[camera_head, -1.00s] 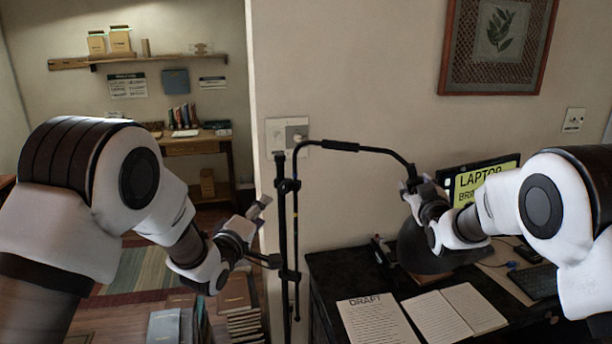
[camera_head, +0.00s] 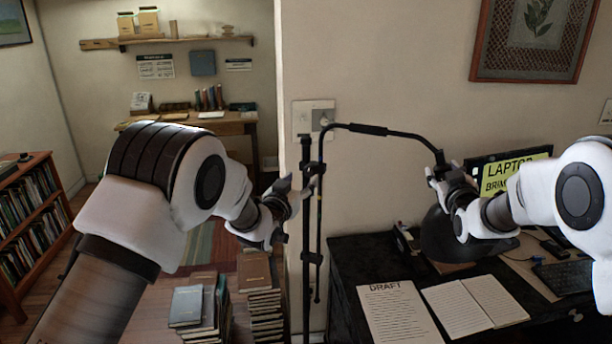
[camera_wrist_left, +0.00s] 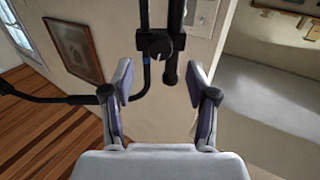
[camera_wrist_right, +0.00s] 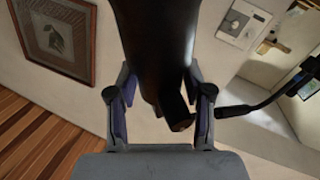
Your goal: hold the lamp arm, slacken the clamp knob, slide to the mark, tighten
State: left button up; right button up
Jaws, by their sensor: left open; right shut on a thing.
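The black floor lamp has an upright pole (camera_head: 306,230) and a long curved lamp arm (camera_head: 368,129). A clamp with a dark knob (camera_wrist_left: 158,46) sits on the pole, ahead of my left gripper in the left wrist view. My left gripper (camera_head: 288,212) is open and empty, just left of the pole in the head view. Its fingers (camera_wrist_left: 160,88) are apart, with the knob beyond them. My right gripper (camera_head: 437,177) is shut on the end of the lamp arm by the dark shade (camera_wrist_right: 158,35).
A dark desk (camera_head: 350,255) holds a DRAFT sheet (camera_head: 391,308), an open notebook (camera_head: 475,302) and a keyboard (camera_head: 562,279). A yellow-screened laptop sign (camera_head: 500,172) stands behind my right arm. Book stacks (camera_head: 265,300) stand on the floor left of the pole. The wall is close behind the lamp.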

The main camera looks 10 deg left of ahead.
aim_at(308, 172)
pick_arm(q)
jog(key=w, duration=0.2)
jog(key=w+d, duration=0.1)
jog(key=w, duration=0.1)
jog(key=shift+w, duration=0.3)
pick_arm(e)
jog(key=shift+r, duration=0.15)
pick_arm(q)
grip_shut()
